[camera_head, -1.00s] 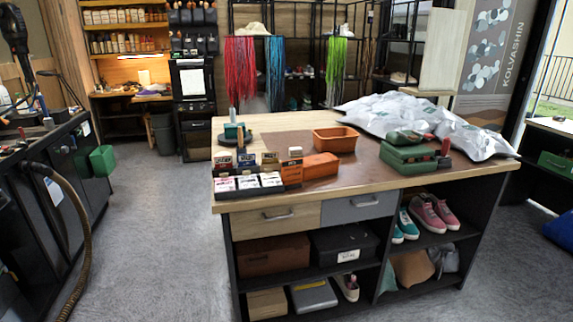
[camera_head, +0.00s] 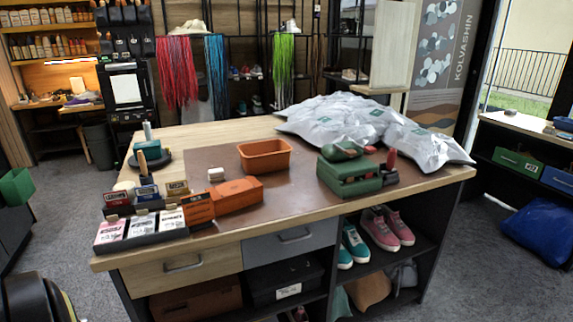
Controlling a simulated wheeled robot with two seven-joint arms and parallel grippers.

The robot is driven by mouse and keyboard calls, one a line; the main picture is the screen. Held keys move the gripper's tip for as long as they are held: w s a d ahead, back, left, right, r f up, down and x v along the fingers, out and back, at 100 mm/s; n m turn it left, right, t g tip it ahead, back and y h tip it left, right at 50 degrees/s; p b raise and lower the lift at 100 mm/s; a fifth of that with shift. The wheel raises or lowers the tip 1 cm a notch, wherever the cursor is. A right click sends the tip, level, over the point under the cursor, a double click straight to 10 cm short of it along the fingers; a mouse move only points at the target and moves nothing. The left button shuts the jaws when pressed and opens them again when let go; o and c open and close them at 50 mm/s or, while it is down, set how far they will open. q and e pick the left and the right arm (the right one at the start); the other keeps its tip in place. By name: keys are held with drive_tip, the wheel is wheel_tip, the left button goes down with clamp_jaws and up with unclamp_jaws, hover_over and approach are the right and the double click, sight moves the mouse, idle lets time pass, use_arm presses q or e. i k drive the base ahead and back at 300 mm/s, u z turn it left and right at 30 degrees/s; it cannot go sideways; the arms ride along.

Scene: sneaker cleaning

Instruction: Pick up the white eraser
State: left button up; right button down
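A small white block, which looks like the white eraser (camera_head: 216,174), lies on the brown mat (camera_head: 290,196) on the workbench. It sits behind the orange-brown box (camera_head: 236,195) and to the left of the orange tray (camera_head: 264,156). Neither of my grippers shows in the head view.
Small boxes and a black holder with white-and-pink packs (camera_head: 141,230) stand at the bench's front left. A green box (camera_head: 348,176) stands on the right, with silvery bags (camera_head: 345,118) behind it. The mat's front middle is clear. Floor is free left of the bench.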

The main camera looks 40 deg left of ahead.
sight(215, 174)
drive_tip(key=u, duration=0.3)
drive_tip(key=i, duration=1.15)
drive_tip(key=u, duration=0.75)
